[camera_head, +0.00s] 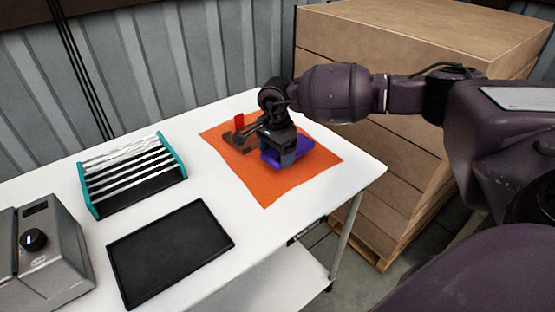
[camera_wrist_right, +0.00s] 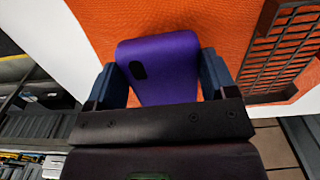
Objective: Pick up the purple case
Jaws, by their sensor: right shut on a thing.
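The purple case (camera_head: 303,146) is on or just above the orange mat (camera_head: 268,190) on the white table, partly hidden by my right gripper (camera_head: 284,150). In the right wrist view the purple case (camera_wrist_right: 158,68) shows a dark oval cutout near its far end. The two fingers of my right gripper (camera_wrist_right: 165,85) stand on either side of it and are shut on it. The orange mat also fills the upper part of the right wrist view (camera_wrist_right: 225,25). I cannot tell whether the case is clear of the mat. My left gripper is not in view.
A dark item with a red part (camera_head: 239,121) lies beside the gripper on the mat. A teal-sided rack (camera_head: 180,160), a black tray (camera_head: 170,250) and a grey machine (camera_head: 50,260) stand to the left on the white table (camera_head: 215,187). Stacked cartons (camera_head: 400,35) stand behind the arm.

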